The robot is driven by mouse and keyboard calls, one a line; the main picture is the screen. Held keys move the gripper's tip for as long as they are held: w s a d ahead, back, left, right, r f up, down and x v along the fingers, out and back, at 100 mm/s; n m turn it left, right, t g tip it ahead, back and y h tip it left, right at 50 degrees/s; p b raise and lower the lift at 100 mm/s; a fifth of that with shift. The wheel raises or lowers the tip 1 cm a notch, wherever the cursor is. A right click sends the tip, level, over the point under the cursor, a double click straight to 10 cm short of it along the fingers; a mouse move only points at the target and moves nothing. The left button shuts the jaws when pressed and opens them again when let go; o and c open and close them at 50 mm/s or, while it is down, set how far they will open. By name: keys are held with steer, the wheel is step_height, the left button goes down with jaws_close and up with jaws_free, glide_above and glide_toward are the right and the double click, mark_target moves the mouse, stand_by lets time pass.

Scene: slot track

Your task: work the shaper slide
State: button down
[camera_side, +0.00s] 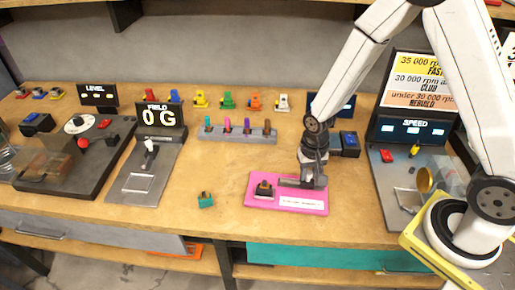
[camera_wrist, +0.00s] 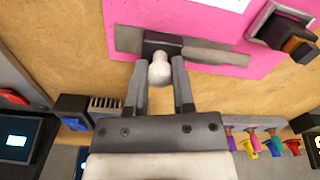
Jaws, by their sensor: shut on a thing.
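The pink board (camera_side: 260,206) lies near the front of the bench, and it fills the top of the wrist view (camera_wrist: 210,75). A grey slot track (camera_wrist: 215,55) runs across it. A dark slide block (camera_wrist: 160,42) with a pale rounded knob (camera_wrist: 159,70) sits in the track, with bare track on both sides. My gripper (camera_wrist: 159,66) is shut on the knob, one finger on each side. In the side view my gripper (camera_side: 313,182) is down at the right part of the board and hides the knob.
A black socket holding a dark and orange piece (camera_side: 264,189) is on the board's left. A teal block (camera_side: 205,200) lies left of the board. A rack of coloured pegs (camera_side: 237,134) stands behind. The FIELD station (camera_side: 160,115) is left, the SPEED station (camera_side: 412,130) right.

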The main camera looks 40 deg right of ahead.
steer(key=shift+w+a, duration=1.05)
steer(key=shift+w, duration=0.1)
steer(key=shift+c, duration=2.3)
jaws_free()
steer(key=shift+r, duration=0.15)
step_height(320, 180, up, 8)
steer(key=shift+f, duration=0.25)
